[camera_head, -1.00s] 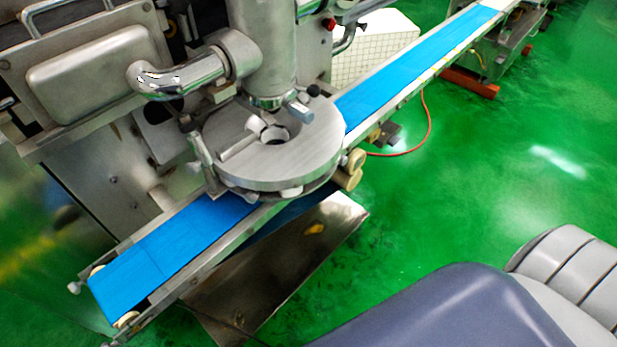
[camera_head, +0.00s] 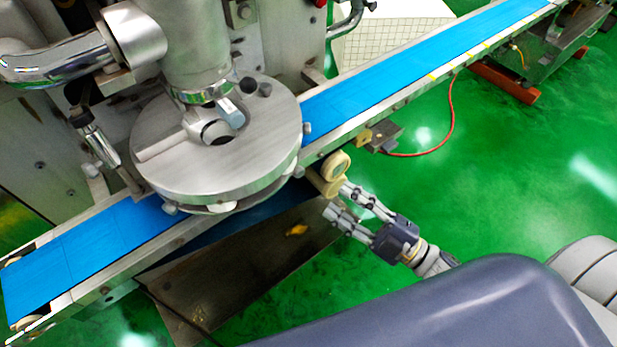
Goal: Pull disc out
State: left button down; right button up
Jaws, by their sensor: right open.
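The disc (camera_head: 250,148) is a large round grey metal plate. It sits level under the machine's vertical cylinder (camera_head: 185,50), above the blue conveyor belt (camera_head: 90,250). Small fittings stand on its top near the middle. My right gripper (camera_head: 336,200) is open and empty. Its fingers point up and left, near the beige rollers (camera_head: 333,168) at the belt's near side, to the right of and below the disc in the picture. It appears apart from the disc. My left gripper is not in view.
A chrome pipe (camera_head: 60,62) runs to the machine at upper left. A metal sheet (camera_head: 230,275) lies below the belt. A red hose (camera_head: 449,120) and a red block (camera_head: 503,82) are at the right. Green floor (camera_head: 490,165) is open to the right.

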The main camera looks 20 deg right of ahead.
aim_at(303, 174)
jog(key=p+x, duration=0.1)
jog(key=x, duration=0.7)
jog(key=shift+w, duration=0.35)
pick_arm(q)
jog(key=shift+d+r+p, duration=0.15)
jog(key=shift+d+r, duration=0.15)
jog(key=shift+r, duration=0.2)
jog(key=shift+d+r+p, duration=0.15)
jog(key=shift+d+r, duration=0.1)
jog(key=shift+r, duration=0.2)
pick_arm(e)
jog(key=shift+w+a, duration=0.25)
jog(key=shift+w, duration=0.05)
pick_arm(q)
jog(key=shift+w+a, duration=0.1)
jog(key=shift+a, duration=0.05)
pick_arm(e)
grip_shut()
